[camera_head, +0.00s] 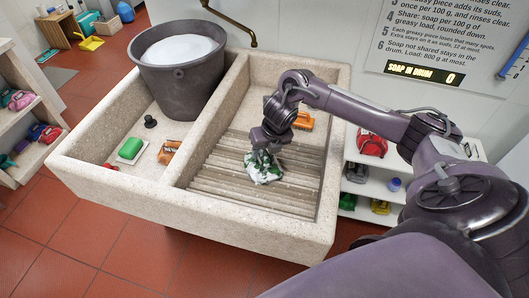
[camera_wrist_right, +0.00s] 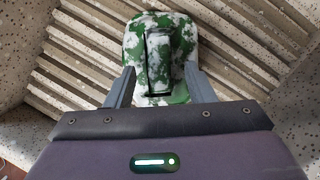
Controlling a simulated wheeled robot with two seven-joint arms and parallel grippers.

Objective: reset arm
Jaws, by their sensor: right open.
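My right arm reaches into the right basin of the stone sink (camera_head: 335,235). My right gripper (camera_head: 262,148) is low over the ribbed washboard (camera_head: 215,170). Just below it is a green item covered with white patches (camera_head: 264,167), lying on the ribs. In the right wrist view the green and white item (camera_wrist_right: 160,30) lies ahead of and between the two spread fingers (camera_wrist_right: 160,88). The fingers are open, and I cannot tell whether they touch it. My left gripper is not in view.
A grey bucket of white suds (camera_head: 178,50) stands in the left basin. A green block (camera_head: 131,148), an orange-brown item (camera_head: 169,152) and a black stopper (camera_head: 150,121) lie there too. An orange item (camera_head: 303,121) lies behind my gripper. Shelves (camera_head: 365,205) stand at right.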

